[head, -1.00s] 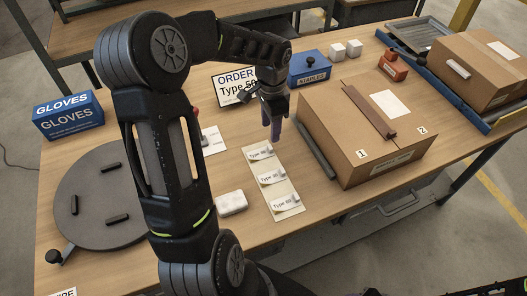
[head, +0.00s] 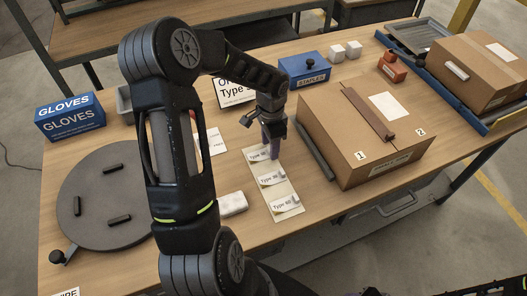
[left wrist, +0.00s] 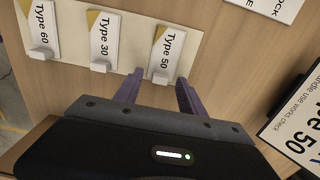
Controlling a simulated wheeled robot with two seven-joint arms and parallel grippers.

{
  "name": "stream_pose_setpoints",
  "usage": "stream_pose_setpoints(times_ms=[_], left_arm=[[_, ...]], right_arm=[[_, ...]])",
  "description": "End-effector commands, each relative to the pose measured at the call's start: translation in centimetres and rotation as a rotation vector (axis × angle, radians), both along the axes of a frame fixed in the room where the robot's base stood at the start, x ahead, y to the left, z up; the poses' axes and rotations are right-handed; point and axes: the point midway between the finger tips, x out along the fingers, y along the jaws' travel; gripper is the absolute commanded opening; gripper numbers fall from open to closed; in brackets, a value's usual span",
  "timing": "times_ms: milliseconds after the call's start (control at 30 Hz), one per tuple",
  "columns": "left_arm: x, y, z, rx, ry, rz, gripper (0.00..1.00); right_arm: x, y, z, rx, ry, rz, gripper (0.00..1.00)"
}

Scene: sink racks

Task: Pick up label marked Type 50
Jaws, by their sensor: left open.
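The Type 50 label (left wrist: 165,50) is a white tag with a tan corner and a small white tab, at the right end of a pale strip (left wrist: 75,52) in the left wrist view. In the head view it is the farthest label (head: 257,154) on the strip. The Type 30 label (left wrist: 103,38) and Type 60 label (left wrist: 41,30) lie beside it. My left gripper (left wrist: 160,90) is open and empty, its purple fingers apart just short of the Type 50 label's tab end. In the head view the left gripper (head: 271,148) points down and partly covers that label's right side.
A large cardboard box (head: 335,140) stands close right of the strip, with a dark bar (head: 315,151) along its side. A white block (head: 232,204) lies left of the strip. The order sign (head: 233,95) and blue staples box (head: 309,68) stand behind.

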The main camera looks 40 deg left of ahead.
Motion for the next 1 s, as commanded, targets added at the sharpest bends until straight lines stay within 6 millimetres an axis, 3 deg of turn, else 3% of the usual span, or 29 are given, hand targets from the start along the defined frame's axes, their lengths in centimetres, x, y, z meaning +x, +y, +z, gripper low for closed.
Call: stream_pose_setpoints(times_ms=[600,1000], left_arm=[[0.02,0.04,-0.11,0.001,0.000,0.000,0.46],[0.01,0.04,-0.11,0.001,0.000,0.000,0.14]], right_arm=[[-0.02,0.00,-0.02,0.000,0.000,0.000,0.36],[-0.01,0.00,-0.01,0.000,0.000,0.000,0.36]])
